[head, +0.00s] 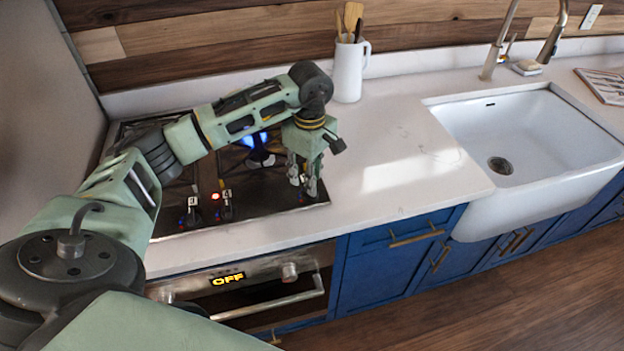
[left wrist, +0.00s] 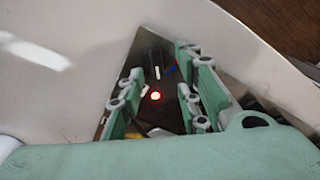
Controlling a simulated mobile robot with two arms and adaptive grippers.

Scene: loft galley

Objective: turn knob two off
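The dark cooktop (head: 262,198) lies at the left of the counter in the head view. Two small knobs stand near its front edge: one at the left (head: 193,213) and one beside it (head: 227,207), each with a small pale label too small to read surely. A red light (head: 215,196) glows between them. My left gripper (head: 304,187) points down over the cooktop's front right corner and hides what is beneath. In the left wrist view its fingers (left wrist: 158,92) are spread apart, with a red light (left wrist: 155,96) and a white mark (left wrist: 157,72) showing between them.
A blue flame (head: 257,140) burns on a burner behind my left arm. A white utensil pitcher (head: 348,72) stands behind the gripper. An oven display (head: 228,279) below reads OFF. The counter (head: 400,150) toward the white sink (head: 530,130) is clear.

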